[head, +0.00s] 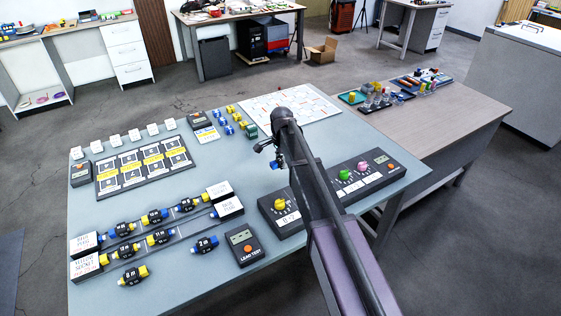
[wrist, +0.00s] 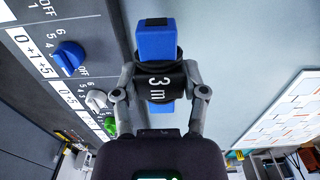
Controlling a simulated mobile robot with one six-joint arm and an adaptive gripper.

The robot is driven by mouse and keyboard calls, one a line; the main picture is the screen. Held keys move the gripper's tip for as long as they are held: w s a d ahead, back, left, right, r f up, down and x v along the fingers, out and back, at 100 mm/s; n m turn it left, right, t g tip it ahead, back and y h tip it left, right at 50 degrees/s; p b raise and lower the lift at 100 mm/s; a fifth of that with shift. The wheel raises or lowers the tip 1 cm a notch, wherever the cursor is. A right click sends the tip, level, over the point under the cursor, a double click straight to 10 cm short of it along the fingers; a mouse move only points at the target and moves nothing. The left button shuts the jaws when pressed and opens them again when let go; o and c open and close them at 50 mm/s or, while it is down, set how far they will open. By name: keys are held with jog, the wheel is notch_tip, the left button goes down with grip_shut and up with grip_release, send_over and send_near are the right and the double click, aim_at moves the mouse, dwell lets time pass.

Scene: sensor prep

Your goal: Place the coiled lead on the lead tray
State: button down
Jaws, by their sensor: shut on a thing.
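My gripper (wrist: 160,88) is shut on a coiled lead (wrist: 155,38), with a black band marked "3 m" and blue ends. In the head view my gripper (head: 272,150) is above the blue-grey table; only a small blue part of the lead shows there. Two long grey rails between white end boxes, at the table's front left, look like the lead tray (head: 186,232), though I cannot be sure. Several black-banded leads with blue or yellow ends sit along them. A lead marked "8 m" (head: 132,275) and one marked "2 m" (head: 205,244) lie outside the rails.
A lead tester (head: 243,244) stands near the front edge. Dial boxes (head: 352,180) with coloured knobs lie below and right of my gripper. A dark slotted panel (head: 143,167) is at the left, and a white patterned board (head: 290,108) behind.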

dwell(0.8)
jog(key=s+a+f+b, duration=0.1)
jog(key=s+a, duration=0.5)
jog(key=s, duration=0.5)
jog(key=s+a+f+b, duration=0.1)
jog(key=s+a, duration=0.4)
jog(key=s, duration=0.7)
jog(key=s+a+f+b, duration=0.1)
jog(key=s+a+b, duration=0.1)
jog(key=s+a, duration=0.4)
jog(key=shift+s+a+f, duration=0.1)
jog(key=shift+s+f, duration=0.05)
jog(key=shift+s, duration=0.8)
jog(key=shift+s+a+f, duration=0.1)
jog(key=shift+s, duration=0.8)
jog(key=shift+s+a+f, duration=0.1)
jog(key=shift+s+f, duration=0.05)
jog(key=shift+s, duration=0.8)
jog(key=shift+w, duration=0.1)
jog(key=b, duration=0.1)
send_over(195, 225)
jog(key=shift+f, duration=0.8)
jog(key=shift+f+b, duration=1.75)
jog(key=shift+b, duration=0.25)
